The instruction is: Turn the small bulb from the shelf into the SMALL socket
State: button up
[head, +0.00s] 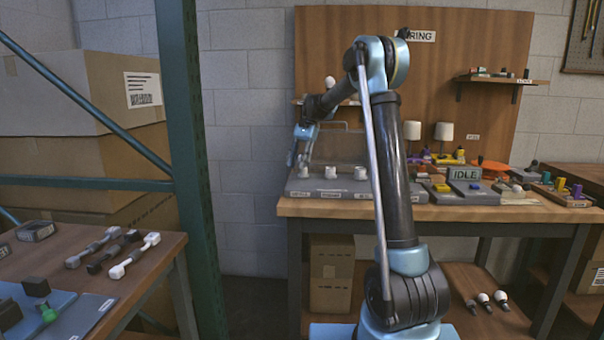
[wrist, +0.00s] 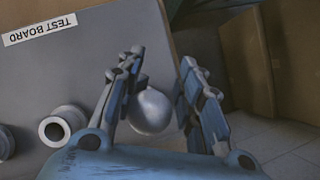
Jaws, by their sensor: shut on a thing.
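My gripper (head: 297,158) hangs at the left end of the grey test board (head: 325,186), fingers pointing down. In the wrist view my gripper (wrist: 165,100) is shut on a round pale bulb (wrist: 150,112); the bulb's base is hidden. In the head view I cannot make out this bulb. Three white sockets (head: 330,172) stand in a row on the board. In the wrist view one open, empty socket (wrist: 60,127) is left of the fingers, and another is cut off at the left edge. The held bulb is apart from both.
A white bulb (head: 330,82) stands at the wall shelf behind my arm. Lamps, coloured parts and an IDLE sign (head: 464,173) fill the bench's right side. A green post (head: 187,150) stands left of the bench. Several bulbs (head: 483,298) lie on the low shelf.

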jog(key=m, duration=0.1)
jog(key=w+m, duration=0.1)
jog(key=m+t+y, duration=0.1)
jog(key=shift+w+d+f, duration=0.2)
jog(key=shift+w+d, duration=0.05)
jog(key=shift+c, duration=0.6)
jog(key=o, duration=1)
jog(key=shift+c, duration=0.2)
jog(key=n, duration=0.2)
jog(key=d+n+g+h, duration=0.1)
jog(key=shift+s+r, duration=0.15)
jog(key=shift+s, duration=0.1)
jog(key=n, duration=0.1)
jog(key=n+h, duration=0.1)
jog(key=n, duration=0.1)
jog(key=shift+s+f+n+g+h, duration=0.25)
jog(key=shift+n+g+h, duration=0.05)
jog(key=shift+n+h, duration=0.1)
jog(key=c, duration=1.1)
